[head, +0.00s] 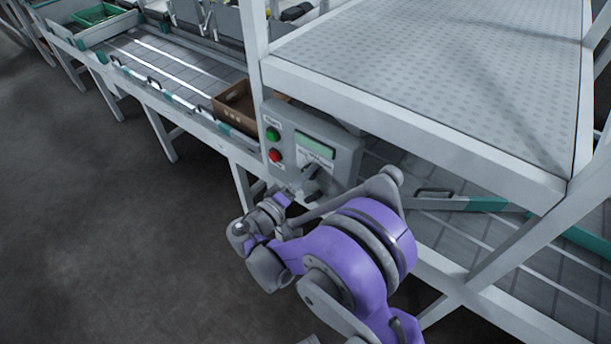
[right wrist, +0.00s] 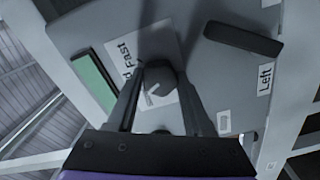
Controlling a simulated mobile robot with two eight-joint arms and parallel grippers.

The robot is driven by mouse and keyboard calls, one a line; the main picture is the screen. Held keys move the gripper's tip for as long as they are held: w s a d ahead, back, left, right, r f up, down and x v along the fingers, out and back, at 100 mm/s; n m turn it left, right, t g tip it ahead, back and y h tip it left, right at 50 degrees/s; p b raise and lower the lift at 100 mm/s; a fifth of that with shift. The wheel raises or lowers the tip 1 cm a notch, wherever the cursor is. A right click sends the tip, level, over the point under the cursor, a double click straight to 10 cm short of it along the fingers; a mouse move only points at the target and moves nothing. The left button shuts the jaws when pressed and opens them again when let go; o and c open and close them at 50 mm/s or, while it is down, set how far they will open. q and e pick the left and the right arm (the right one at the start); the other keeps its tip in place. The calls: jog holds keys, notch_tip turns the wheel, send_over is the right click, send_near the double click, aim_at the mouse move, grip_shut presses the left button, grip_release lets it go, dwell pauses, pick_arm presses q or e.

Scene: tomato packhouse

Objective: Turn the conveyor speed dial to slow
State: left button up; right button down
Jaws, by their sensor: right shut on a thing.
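The speed dial (right wrist: 160,84) is a dark round knob with a pale pointer mark, on the grey control box (right wrist: 210,75). A white label (right wrist: 150,50) beside it shows the word "Fast". My right gripper (right wrist: 159,92) is shut on the dial, one finger on each side. In the head view, the control box (head: 345,150) is fixed to the conveyor frame, and my right gripper (head: 309,183) reaches its lower front. The dial is mostly hidden there by the gripper. Which setting the pointer marks is hard to read. My left gripper is out of view.
The box carries a green button (head: 272,134), a red button (head: 275,156) and a greenish display (head: 315,146). A dark bar (right wrist: 243,39) sticks out near a "Left" label (right wrist: 265,79). A brown crate (head: 236,106) sits on the conveyor behind. The floor at left is clear.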

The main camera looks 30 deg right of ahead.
jog(key=n, duration=0.4)
jog(key=shift+n+b, duration=0.3)
jog(key=shift+n, duration=0.1)
dwell(0.4)
jog(key=shift+c, duration=1.5)
grip_release()
jog(key=v, duration=1)
jog(key=shift+s+a+p, duration=0.15)
jog(key=shift+a+p, duration=0.2)
